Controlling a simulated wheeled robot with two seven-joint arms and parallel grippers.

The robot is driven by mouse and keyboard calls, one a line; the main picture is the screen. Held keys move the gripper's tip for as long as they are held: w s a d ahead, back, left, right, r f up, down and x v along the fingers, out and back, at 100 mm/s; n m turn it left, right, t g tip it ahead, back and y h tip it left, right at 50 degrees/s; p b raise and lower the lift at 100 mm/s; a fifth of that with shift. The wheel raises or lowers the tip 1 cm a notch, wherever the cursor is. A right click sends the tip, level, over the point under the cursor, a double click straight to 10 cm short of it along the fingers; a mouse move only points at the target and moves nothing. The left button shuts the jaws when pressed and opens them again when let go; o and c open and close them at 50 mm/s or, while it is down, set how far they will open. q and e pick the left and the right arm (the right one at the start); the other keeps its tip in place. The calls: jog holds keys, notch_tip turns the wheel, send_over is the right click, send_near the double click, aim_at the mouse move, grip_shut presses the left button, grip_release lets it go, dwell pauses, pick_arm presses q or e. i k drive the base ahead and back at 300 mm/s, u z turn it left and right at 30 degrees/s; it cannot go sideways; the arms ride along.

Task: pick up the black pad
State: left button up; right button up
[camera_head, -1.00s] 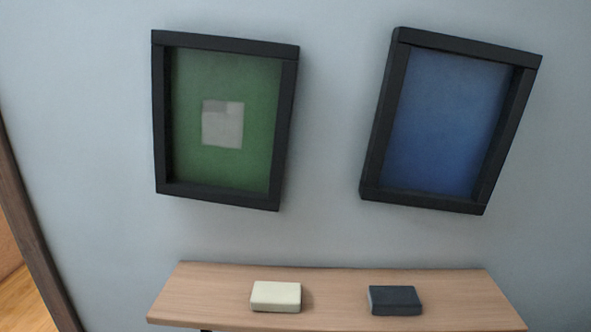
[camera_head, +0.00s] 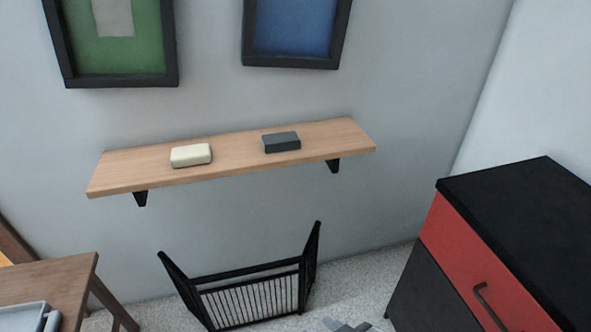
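The black pad (camera_head: 281,143) is a small dark grey, nearly black block. It lies flat on the wooden wall shelf (camera_head: 232,152), right of the shelf's middle. A cream block (camera_head: 190,155) of similar size lies to its left on the same shelf, with a clear gap between them. Neither of my grippers can be made out in the head view, and nothing touches the pad. A small grey shape at the bottom edge is too cut off to identify.
A black barred screen (camera_head: 250,300) stands on the floor below the shelf. A red and black cabinet (camera_head: 480,262) with a dark top is at the right. A wooden table (camera_head: 70,283) with a grey tray (camera_head: 22,314) is at lower left. Framed pictures hang above.

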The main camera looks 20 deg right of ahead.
aim_at(276, 143)
jog(key=u, duration=0.55)
jog(key=k, duration=0.25)
jog(key=z, duration=1.5)
jog(key=i, duration=1.05)
jog(key=u, duration=0.3)
